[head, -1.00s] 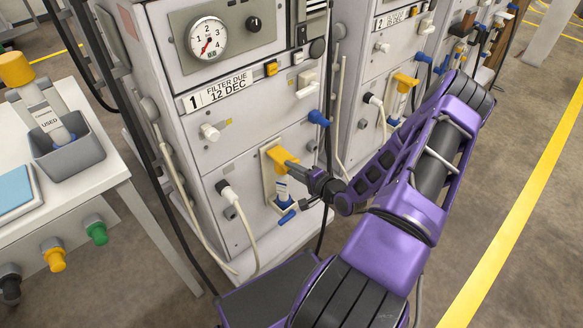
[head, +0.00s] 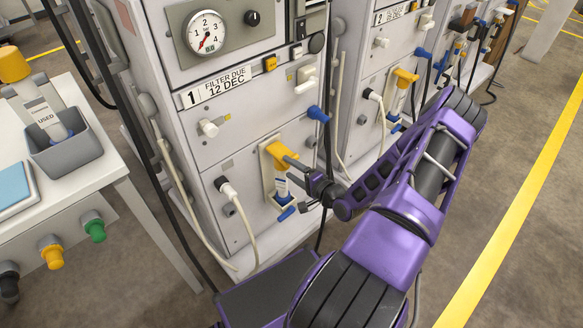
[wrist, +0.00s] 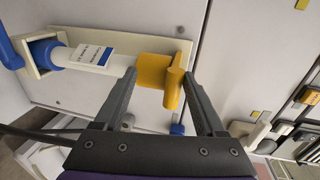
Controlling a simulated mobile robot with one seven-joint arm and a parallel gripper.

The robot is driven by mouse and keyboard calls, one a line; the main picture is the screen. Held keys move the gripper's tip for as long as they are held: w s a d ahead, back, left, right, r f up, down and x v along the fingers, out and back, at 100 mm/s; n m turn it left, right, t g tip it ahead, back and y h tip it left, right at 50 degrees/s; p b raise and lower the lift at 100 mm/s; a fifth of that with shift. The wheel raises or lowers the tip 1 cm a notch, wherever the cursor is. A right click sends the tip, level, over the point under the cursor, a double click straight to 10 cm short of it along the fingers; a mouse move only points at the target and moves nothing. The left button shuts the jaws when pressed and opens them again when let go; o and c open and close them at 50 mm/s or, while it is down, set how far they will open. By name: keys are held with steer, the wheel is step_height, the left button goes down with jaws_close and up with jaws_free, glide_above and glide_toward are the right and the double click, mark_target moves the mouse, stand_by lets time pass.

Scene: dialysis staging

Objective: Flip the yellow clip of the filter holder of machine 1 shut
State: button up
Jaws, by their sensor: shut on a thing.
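The filter holder (head: 268,189) is a cream plate low on the front of machine 1. A white filter with a printed label (wrist: 93,57) lies in it, with a blue end piece. The yellow clip (head: 279,154) sits at the holder's top end and shows in the wrist view (wrist: 159,72) between the two fingers. My gripper (wrist: 160,78) is shut on the yellow clip, one dark finger on each side. In the head view my gripper (head: 289,182) reaches the holder from the right. The finger contacts are partly hidden.
Machine 1 (head: 200,148) has a pale hose (head: 246,232) left of the holder and a blue knob (head: 317,114) above right. Machine 2, with its own yellow-topped holder (head: 402,80), stands behind to the right. A white table with a grey bin (head: 75,155) is at left. Floor at right is clear.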

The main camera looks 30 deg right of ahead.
steer(key=shift+s+f, duration=0.3)
steer(key=p+v, duration=0.1)
steer(key=v, duration=1.6)
steer(key=shift+r+p, duration=0.4)
steer(key=shift+w, duration=0.1)
